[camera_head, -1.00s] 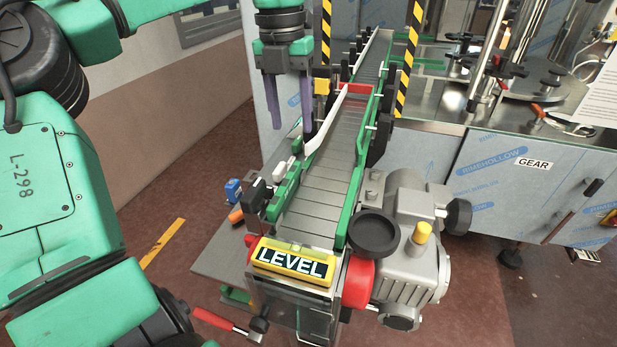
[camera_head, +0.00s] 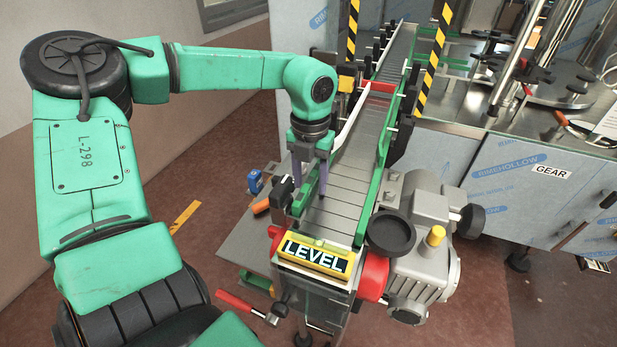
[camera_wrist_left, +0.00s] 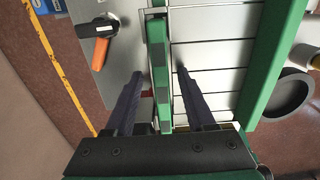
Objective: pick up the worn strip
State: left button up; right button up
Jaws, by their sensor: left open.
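A narrow green strip with dark patches, which looks like the worn strip (camera_head: 309,190), stands along the near left edge of the conveyor (camera_head: 352,180). In the left wrist view the strip (camera_wrist_left: 158,50) runs upright in the picture between my fingers. My left gripper (camera_head: 310,190) is open, pointing down with one dark finger on each side of the strip. In the left wrist view the gripper (camera_wrist_left: 159,76) is empty, and I cannot tell whether either finger touches the strip. My right gripper is not in view.
A white rail (camera_head: 351,112) and a red block (camera_head: 383,87) lie farther up the conveyor. An orange-handled knob (camera_wrist_left: 98,45) sits left of the strip. The yellow LEVEL sign (camera_head: 314,257), the grey motor (camera_head: 425,255) and a black round cup (camera_head: 390,233) crowd the near end.

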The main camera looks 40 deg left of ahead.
pick_arm(q)
jog(key=shift+d, duration=0.15)
grip_shut()
jog(key=shift+r, duration=0.1)
